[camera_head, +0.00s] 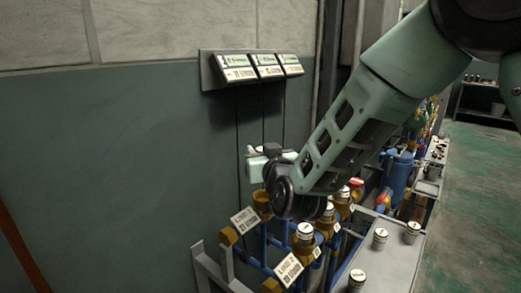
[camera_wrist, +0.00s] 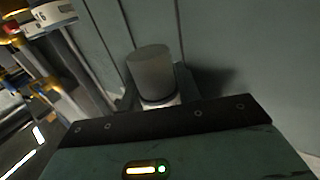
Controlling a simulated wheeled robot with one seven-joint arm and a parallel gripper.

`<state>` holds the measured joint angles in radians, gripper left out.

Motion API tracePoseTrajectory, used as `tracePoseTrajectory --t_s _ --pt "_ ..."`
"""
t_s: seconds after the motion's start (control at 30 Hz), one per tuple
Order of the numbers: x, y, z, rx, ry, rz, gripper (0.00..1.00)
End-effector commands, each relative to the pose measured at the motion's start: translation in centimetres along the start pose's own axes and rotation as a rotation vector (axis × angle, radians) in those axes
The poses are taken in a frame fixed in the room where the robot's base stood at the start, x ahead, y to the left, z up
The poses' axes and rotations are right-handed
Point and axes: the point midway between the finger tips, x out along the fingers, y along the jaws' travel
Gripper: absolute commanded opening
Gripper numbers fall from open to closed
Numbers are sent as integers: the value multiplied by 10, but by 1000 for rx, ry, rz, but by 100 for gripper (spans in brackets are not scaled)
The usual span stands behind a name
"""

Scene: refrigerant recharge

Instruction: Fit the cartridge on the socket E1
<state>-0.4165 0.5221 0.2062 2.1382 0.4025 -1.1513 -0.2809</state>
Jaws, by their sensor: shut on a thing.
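My gripper (camera_head: 266,152) is near the wall, above the row of brass-coloured sockets, partly hidden behind my arm. In the wrist view, its jaws are shut on a plain grey cylinder, the cartridge (camera_wrist: 152,72), whose far end points away from the hand. In the head view the cartridge is hard to tell apart from the jaws. A brass-coloured socket (camera_head: 262,202) on blue pipework lies below the hand, beside a tilted white tag (camera_head: 244,220). The tag lettering is too small to read surely, so I cannot tell which socket is E1.
Another tag (camera_head: 288,270) and a white-capped fitting (camera_head: 305,231) stand in front. Several small canisters (camera_head: 380,236) sit on a grey shelf (camera_head: 392,268) at right. Three display panels (camera_head: 252,68) hang on the wall. Free floor (camera_head: 485,170) lies right.

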Motion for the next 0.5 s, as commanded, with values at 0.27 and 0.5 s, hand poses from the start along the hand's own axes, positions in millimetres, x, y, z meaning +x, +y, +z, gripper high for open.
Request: tracePoseTrajectory --t_s 0.27,0.5 --pt "0 0 26 0 0 0 8" --pt "0 0 47 0 0 0 8"
